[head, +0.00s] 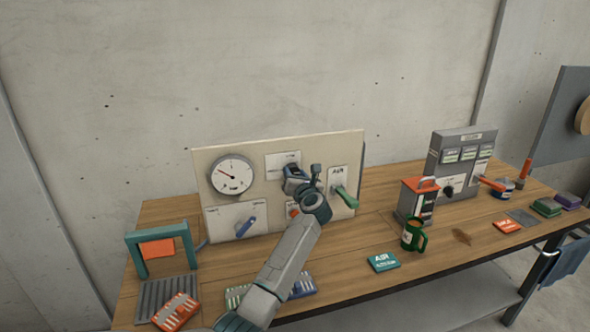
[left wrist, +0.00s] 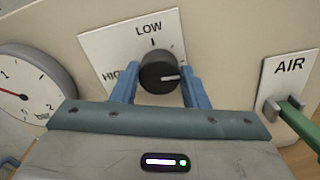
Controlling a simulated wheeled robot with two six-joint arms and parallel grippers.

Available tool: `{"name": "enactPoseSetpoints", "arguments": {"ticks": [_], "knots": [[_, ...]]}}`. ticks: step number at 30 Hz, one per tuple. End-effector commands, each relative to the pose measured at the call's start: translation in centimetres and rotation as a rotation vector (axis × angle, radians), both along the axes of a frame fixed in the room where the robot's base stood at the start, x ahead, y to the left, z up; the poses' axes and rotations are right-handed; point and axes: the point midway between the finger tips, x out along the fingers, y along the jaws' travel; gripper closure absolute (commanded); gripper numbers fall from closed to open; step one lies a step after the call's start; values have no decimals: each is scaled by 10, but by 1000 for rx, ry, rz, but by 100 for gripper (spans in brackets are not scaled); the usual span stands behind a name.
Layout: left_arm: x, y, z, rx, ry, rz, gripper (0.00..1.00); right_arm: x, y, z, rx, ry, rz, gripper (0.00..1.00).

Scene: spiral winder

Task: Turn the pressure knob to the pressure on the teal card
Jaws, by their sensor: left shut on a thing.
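The black pressure knob (left wrist: 158,73) sits on a white plate (left wrist: 103,47) marked LOW at the top and HIGH at the left. Its white pointer line points right in the left wrist view. My left gripper (left wrist: 160,88) has its blue fingers on either side of the knob and is shut on it. In the head view this gripper (head: 294,178) hides the knob. The teal card (head: 383,261) lies on the bench; it reads AIR, with smaller print too small to read. The round gauge (head: 232,176) has its needle pointing up-left. My right gripper is not in view.
On the panel (head: 310,146), a green lever (head: 347,197) is right of the knob and a blue lever (head: 246,227) below the gauge. A green mug (head: 413,236), red-topped box (head: 417,203) and grey machine (head: 463,143) stand right. A teal frame (head: 136,258) stands left.

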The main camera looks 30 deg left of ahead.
Motion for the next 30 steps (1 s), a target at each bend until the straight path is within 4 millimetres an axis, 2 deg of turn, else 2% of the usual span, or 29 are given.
{"name": "enactPoseSetpoints", "arguments": {"ticks": [3,12,30], "knots": [[0,-1,3,57,70,0,82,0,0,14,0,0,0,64],[1,-1,1,165,197,0,82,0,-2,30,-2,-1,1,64],[1,-1,-2,211,248,0,82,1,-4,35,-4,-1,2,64]]}}
